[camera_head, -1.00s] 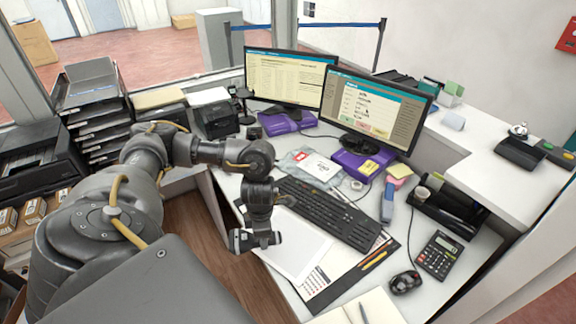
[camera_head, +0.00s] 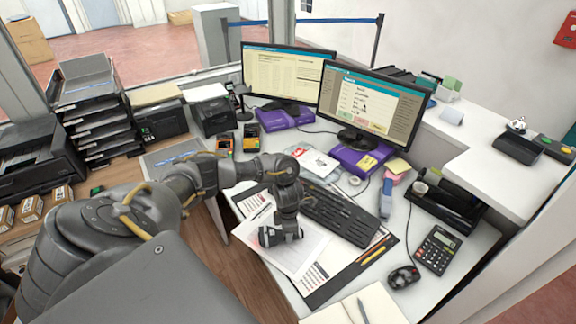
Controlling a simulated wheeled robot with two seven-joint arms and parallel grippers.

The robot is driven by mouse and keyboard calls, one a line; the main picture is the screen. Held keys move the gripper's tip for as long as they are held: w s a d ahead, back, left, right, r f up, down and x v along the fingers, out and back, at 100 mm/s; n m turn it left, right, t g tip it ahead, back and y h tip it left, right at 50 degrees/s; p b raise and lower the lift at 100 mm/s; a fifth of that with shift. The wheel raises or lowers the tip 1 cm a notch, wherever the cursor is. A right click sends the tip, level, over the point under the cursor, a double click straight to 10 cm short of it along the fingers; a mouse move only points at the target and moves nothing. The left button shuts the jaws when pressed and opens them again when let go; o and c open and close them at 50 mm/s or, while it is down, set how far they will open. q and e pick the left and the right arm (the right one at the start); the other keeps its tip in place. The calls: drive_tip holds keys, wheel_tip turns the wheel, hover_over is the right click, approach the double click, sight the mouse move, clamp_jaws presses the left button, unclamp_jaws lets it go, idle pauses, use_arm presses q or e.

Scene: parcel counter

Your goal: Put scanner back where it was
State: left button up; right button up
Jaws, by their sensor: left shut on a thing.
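My left gripper (camera_head: 282,237) points down over the white printed sheet at the near left of the desk. It is shut on a small dark thing with a hint of red, taken to be the scanner (camera_head: 263,237). The fingers hide most of it, and I cannot tell whether it touches the sheet (camera_head: 305,247). Two small orange-and-black devices (camera_head: 250,136) stand at the back left of the desk, beside the left monitor's purple base. A small black stand (camera_head: 241,98) is behind them. My right gripper is not in view.
A black keyboard (camera_head: 340,217) lies just right of my gripper. Two monitors (camera_head: 370,105) stand behind it. A calculator (camera_head: 437,250), mouse (camera_head: 403,277) and notebook (camera_head: 365,308) are at the right front. Paper trays (camera_head: 95,110) and a printer (camera_head: 35,155) stand at the left.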

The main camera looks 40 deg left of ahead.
use_arm(q)
drive_tip(key=shift+f, duration=0.4)
drive_tip(key=o, duration=1.1)
drive_tip(key=shift+f, duration=0.1)
